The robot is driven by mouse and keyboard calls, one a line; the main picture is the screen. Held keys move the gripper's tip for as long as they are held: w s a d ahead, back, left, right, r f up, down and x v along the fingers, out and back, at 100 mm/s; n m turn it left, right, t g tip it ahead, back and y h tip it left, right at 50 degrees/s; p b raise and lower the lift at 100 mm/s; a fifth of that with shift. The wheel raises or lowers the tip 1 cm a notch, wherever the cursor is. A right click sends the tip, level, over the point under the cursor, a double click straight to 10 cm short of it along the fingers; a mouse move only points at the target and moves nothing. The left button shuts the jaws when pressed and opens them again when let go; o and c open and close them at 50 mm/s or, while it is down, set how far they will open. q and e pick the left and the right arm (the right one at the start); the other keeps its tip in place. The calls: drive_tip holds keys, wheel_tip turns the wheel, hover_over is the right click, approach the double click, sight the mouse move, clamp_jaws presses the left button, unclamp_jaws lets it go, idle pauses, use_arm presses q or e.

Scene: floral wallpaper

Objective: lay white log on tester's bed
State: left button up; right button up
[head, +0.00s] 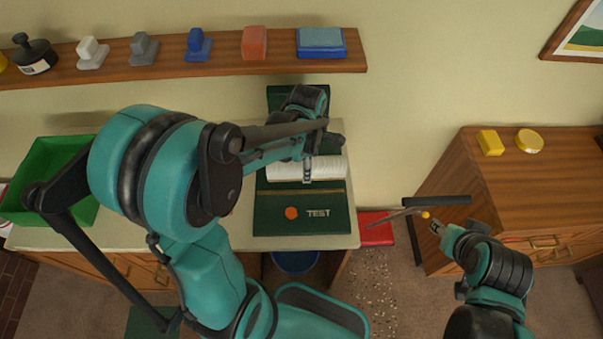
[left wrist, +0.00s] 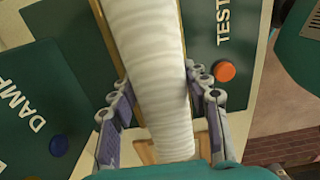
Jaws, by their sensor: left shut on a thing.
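The white log (head: 330,168) lies crosswise over the dark green tester (head: 300,212), which is marked TEST and has an orange button. In the left wrist view the ribbed white log (left wrist: 155,70) runs lengthwise between gold edges of the tester (left wrist: 228,35). My left gripper (head: 307,172) is over the log's middle; in the wrist view its purple-padded fingers (left wrist: 160,112) are on both sides of the log, shut on it. The bed is mostly hidden under the log; I cannot tell if they touch. My right gripper (head: 432,219) is off to the right, its jaws unclear.
A green DAMP panel (left wrist: 40,85) with a blue button is beside the tester. A green bin (head: 50,165) stands left on the counter. A shelf (head: 170,63) with several stamp-like blocks is above. A wooden cabinet (head: 500,185) and red box (head: 376,230) are right.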

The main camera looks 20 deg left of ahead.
sight(300, 172)
use_arm(q)
drive_tip(key=shift+w+a+f, duration=0.25)
drive_tip(key=shift+a+f, duration=0.2)
drive_tip(key=shift+a, duration=0.1)
drive_tip(key=shift+w+a+f, duration=0.2)
drive_tip(key=shift+a+f, duration=0.2)
drive_tip(key=shift+a, duration=0.15)
wheel_tip(300, 172, down, 3)
drive_tip(key=shift+f+b, duration=0.15)
drive_tip(key=shift+b, duration=0.85)
drive_tip(key=shift+f, duration=0.25)
drive_tip(key=shift+f, duration=0.15)
drive_tip(key=o, duration=1.2)
drive_tip(key=shift+o, duration=0.2)
